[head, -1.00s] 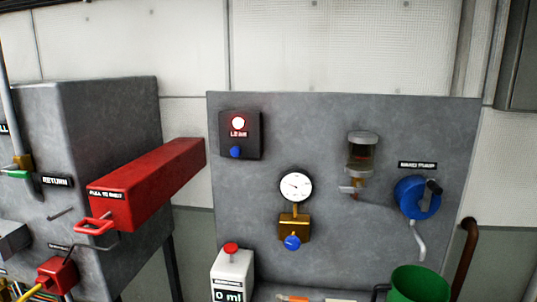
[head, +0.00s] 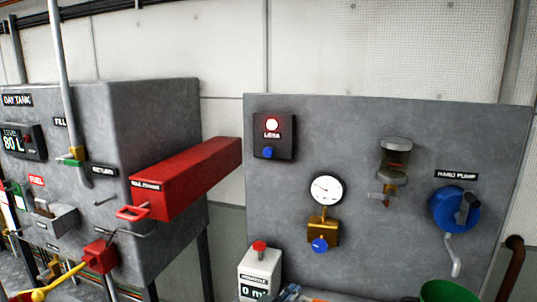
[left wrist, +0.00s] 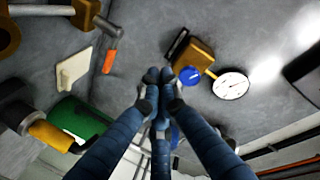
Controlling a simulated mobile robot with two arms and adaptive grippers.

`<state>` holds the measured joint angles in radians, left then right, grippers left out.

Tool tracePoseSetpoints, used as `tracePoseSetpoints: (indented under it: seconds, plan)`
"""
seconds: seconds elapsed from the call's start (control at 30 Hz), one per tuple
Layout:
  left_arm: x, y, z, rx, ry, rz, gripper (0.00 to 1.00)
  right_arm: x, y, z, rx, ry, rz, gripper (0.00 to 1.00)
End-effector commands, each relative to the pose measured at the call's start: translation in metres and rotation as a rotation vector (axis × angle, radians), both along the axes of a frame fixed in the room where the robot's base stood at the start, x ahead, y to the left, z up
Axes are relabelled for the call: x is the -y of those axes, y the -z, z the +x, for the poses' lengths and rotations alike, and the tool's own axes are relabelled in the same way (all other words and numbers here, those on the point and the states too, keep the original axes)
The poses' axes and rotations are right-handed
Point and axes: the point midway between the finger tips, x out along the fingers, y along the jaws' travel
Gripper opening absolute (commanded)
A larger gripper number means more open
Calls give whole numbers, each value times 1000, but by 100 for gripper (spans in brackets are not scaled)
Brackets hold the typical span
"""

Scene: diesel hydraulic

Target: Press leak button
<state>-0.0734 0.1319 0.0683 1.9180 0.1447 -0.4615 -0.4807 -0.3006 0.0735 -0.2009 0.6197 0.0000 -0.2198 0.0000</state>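The leak box (head: 273,135) is a small dark panel at the upper left of the grey board in the head view. My left gripper (head: 289,293) just shows at the bottom edge of the head view, well below the leak box. In the left wrist view, my left gripper (left wrist: 160,76) has its dark blue fingertips together with nothing seen between them. The leak box cannot be made out in that view. My right gripper is not in view.
A gauge (head: 325,190) sits above a brass valve with a blue knob (head: 320,245). A red box (head: 187,180) juts out left of the board. A white unit with a red button (head: 259,246) stands below. The hand pump (head: 455,209) and green bucket (head: 449,291) are right.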

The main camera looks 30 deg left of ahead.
Motion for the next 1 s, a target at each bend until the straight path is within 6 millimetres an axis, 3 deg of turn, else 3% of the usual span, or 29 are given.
tracePoseSetpoints:
  seconds: [0.1, 0.3, 0.5, 0.6, 0.8, 1.0]
  plan:
    - [-19, -55, 23, 159, -23, 53, 0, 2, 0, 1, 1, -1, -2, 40]
    - [-52, -147, 43, 418, -86, 145, 0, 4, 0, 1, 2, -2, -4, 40]
    - [-87, -237, 40, 670, -186, 237, 0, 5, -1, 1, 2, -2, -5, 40]
    - [-103, -273, 32, 774, -240, 275, 0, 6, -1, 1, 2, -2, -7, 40]
    - [-122, -316, 17, 904, -321, 324, 0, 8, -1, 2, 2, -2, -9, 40]
    - [-128, -327, 11, 938, -345, 336, 0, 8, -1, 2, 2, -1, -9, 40]
